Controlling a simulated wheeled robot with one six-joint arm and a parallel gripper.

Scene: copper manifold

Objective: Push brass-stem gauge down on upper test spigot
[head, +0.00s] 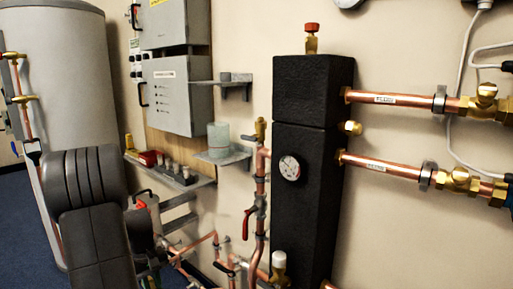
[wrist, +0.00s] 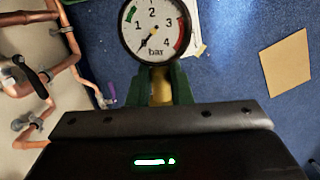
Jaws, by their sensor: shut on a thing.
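In the wrist view the gauge (wrist: 155,28) has a round white dial marked in bar, with a black rim and green and red bands. Its brass stem (wrist: 161,90) sits between the green fingers of my gripper (wrist: 161,85), which is shut on it. The dial is beyond the fingertips, over blue floor, and touches nothing else that I can see. My gripper is not visible in the head view. That view shows small brass fittings on the right side of the black block (head: 352,128) and on a copper pipe (head: 261,128). I cannot tell which is the upper test spigot.
A black insulated block (head: 312,210) carries a small dial (head: 290,167), with copper pipes (head: 395,99) running right. Grey shelves (head: 228,156), one holding a clear cup (head: 218,137), stand left of it. Copper pipework (wrist: 75,65) lies left in the wrist view; a tan sheet (wrist: 286,63) lies right.

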